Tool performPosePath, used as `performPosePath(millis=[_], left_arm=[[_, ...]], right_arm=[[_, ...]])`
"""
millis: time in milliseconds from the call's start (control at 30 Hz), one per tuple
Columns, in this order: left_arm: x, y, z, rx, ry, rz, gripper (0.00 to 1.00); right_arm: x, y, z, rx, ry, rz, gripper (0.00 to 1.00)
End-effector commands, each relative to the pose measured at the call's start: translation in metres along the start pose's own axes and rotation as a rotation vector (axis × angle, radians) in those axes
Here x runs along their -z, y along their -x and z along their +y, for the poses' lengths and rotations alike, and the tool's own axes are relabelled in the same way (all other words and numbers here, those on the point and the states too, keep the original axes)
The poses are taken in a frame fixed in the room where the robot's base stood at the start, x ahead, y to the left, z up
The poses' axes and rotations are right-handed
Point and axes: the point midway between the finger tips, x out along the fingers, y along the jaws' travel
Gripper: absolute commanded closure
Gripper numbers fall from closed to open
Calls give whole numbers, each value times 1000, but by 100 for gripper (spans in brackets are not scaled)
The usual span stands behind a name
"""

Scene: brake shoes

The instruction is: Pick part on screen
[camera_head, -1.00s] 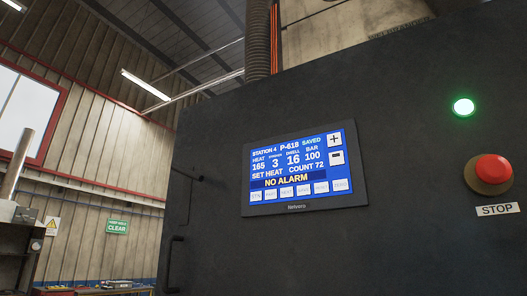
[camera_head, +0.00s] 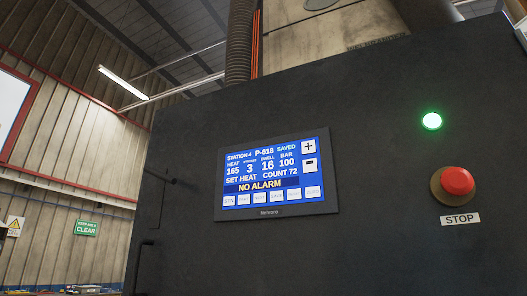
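A touch screen (camera_head: 274,175) with a dark frame is set in the front of a large black cabinet (camera_head: 370,230). Its blue display reads "STATION 4 P-618 SAVED", with heat 165, a 3, dwell 16 and bar 100. Below it reads "SET HEAT", "COUNT 72" and "NO ALARM". A plus button (camera_head: 308,147) and a minus button (camera_head: 310,164) are at its right side. A row of several pale buttons (camera_head: 260,198) runs along the bottom, with labels too small to read surely. Neither of my grippers is in view.
A lit green lamp (camera_head: 432,121) and a red stop button (camera_head: 457,182) above a "STOP" label (camera_head: 460,219) are on the cabinet's right. A dark handle (camera_head: 143,265) is at its left edge. A green "CLEAR" sign (camera_head: 86,228) hangs on the far wall.

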Motion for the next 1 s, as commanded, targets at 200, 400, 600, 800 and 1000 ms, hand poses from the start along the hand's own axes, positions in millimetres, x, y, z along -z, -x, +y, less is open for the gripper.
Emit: performPosePath(millis=[200,400,600,800,1000], left_arm=[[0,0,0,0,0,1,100],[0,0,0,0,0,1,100],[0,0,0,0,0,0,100],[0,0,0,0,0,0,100],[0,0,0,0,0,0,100]], right_arm=[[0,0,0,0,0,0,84],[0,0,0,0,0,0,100],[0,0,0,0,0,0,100],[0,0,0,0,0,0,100],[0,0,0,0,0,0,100]])
